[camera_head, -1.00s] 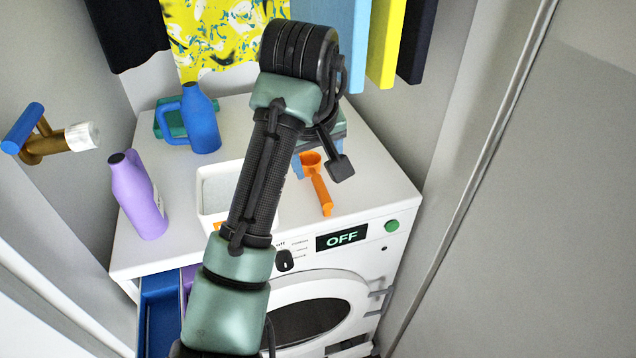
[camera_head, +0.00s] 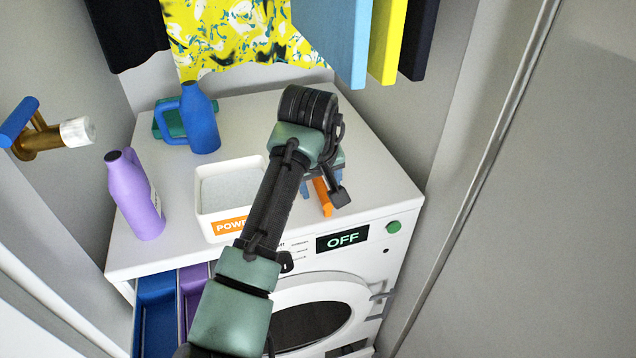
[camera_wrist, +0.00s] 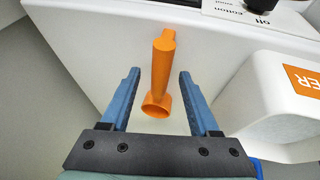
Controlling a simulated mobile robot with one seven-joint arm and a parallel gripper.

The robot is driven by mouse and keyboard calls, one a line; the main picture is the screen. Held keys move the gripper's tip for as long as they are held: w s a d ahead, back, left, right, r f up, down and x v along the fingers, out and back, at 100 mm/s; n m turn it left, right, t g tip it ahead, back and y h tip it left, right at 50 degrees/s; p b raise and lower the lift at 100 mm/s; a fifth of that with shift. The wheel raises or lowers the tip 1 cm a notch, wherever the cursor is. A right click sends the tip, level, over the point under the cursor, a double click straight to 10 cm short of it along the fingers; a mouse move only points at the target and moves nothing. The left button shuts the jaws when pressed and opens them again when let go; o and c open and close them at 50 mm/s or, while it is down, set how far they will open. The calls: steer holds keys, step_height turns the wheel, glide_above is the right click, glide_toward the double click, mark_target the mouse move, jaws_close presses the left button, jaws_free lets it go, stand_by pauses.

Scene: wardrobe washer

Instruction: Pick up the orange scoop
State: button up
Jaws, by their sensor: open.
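The orange scoop (camera_wrist: 162,72) lies on the white top of the washer near its front edge. In the wrist view its handle points away from me and its round cup is nearest my gripper. My gripper (camera_wrist: 157,74) is open, with one blue finger on each side of the scoop and a visible gap to each. I cannot tell how high the fingers are above the washer top. In the head view only part of the orange handle (camera_head: 322,197) shows; my arm hides the cup and most of my gripper.
A white powder box (camera_head: 232,187) stands left of the scoop. A purple bottle (camera_head: 135,195) and a blue jug (camera_head: 199,120) stand farther left. The washer's drawer (camera_head: 157,300) is open at the front. Clothes (camera_head: 345,40) hang behind. The right part of the washer top is clear.

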mark_target(318, 187)
jaws_close()
steer(key=shift+r, duration=0.1)
stand_by(0.3)
step_height(318, 187, up, 11)
steer(key=p, duration=0.2)
steer(key=s+a, duration=0.3)
steer(key=a, duration=0.6)
steer(key=s+a, duration=0.3)
steer(key=a, duration=0.7)
steer(key=shift+r, duration=0.15)
steer(key=shift+s, duration=0.1)
steer(key=c, duration=0.7)
jaws_free()
jaws_close()
